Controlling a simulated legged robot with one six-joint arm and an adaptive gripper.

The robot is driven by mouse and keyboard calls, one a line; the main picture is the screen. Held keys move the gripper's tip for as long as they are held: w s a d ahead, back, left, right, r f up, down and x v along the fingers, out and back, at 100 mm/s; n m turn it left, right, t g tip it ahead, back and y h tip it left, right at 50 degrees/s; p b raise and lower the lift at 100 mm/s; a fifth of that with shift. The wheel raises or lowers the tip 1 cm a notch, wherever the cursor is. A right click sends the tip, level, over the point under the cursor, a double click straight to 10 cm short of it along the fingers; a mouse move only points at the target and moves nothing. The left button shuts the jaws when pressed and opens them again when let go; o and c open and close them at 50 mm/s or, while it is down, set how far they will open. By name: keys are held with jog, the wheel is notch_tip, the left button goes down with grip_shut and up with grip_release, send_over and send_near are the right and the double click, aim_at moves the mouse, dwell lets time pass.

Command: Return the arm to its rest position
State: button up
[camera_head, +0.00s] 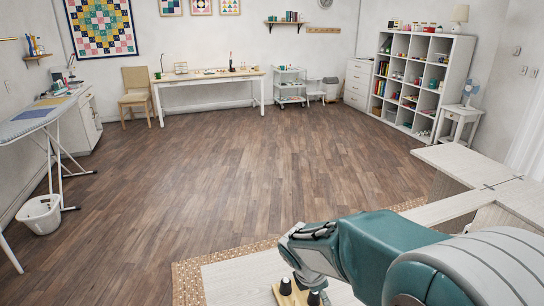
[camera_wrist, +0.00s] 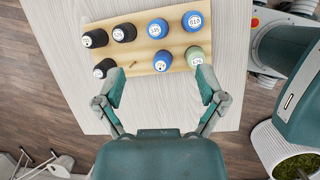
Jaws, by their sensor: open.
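My gripper (camera_wrist: 161,88) is open and empty in the wrist view, its two fingers spread wide beside the near edge of a wooden thread rack (camera_wrist: 143,61). The rack holds black spools (camera_wrist: 95,38), blue spools (camera_wrist: 157,28) and one pale green spool (camera_wrist: 195,56). The right finger is close to the green spool; I cannot tell if they touch.
The pale cabinet top (camera_head: 237,280) bears the rack, and another leaf (camera_head: 480,165) extends at right. A white planter (camera_wrist: 265,140) stands at lower right in the wrist view. An ironing board (camera_head: 35,118) and basket (camera_head: 40,213) are far left. The middle floor is clear.

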jog(key=s+d+r+m+t+y, duration=0.1)
jog(key=s+r+m+y, duration=0.1)
jog(key=s+r+m, duration=0.5)
jog(key=s+d+r+m+t+y, duration=0.2)
jog(key=s+r+m, duration=0.5)
jog(key=s+m, duration=0.3)
jog(key=m, duration=0.3)
jog(key=shift+s+t, duration=0.3)
jog(key=shift+s, duration=0.1)
